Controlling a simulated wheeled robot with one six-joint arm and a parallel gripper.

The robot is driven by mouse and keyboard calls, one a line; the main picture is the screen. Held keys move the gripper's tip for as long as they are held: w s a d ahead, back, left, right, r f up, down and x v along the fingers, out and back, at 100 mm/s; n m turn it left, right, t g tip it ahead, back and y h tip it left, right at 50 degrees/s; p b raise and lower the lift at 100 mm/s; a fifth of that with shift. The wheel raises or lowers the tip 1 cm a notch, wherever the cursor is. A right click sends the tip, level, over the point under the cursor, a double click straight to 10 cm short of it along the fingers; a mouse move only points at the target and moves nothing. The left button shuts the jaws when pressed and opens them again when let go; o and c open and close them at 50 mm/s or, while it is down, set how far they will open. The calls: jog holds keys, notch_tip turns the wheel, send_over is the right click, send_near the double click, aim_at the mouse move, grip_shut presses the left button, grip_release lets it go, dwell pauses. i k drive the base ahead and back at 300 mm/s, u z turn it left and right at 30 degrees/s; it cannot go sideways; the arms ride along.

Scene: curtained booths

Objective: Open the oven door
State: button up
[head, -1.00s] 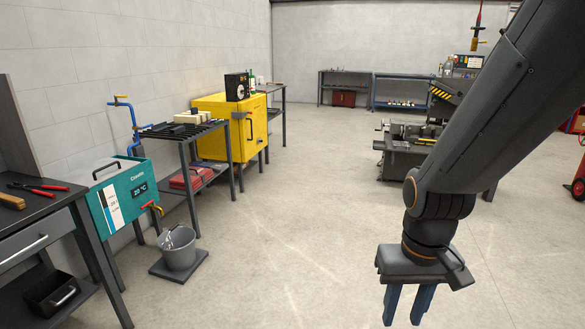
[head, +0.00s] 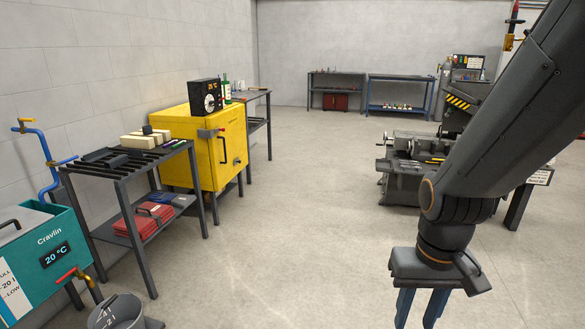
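A yellow box-shaped cabinet (head: 200,160), which looks like the oven, stands on legs against the left wall. Its front door (head: 231,157) faces right and appears closed, with a dark vertical handle (head: 223,149). A black unit with a round dial (head: 206,97) sits on top. My gripper (head: 421,312) hangs at the lower right, pointing down, far from the oven. Its two blue fingers are apart with a gap between them and nothing visible in it. The fingertips are near or past the bottom edge of the picture.
A slatted rack table (head: 133,175) with a red case (head: 144,223) below stands nearer than the oven. A teal tank (head: 37,262) and a grey bucket (head: 117,313) are at lower left. A lathe-like machine (head: 405,180) is at right. The middle floor is clear.

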aim_at(234, 145)
jog(key=u, duration=0.1)
jog(key=i, duration=1.8)
jog(key=u, duration=0.45)
jog(key=i, duration=2.35)
jog(key=u, duration=0.35)
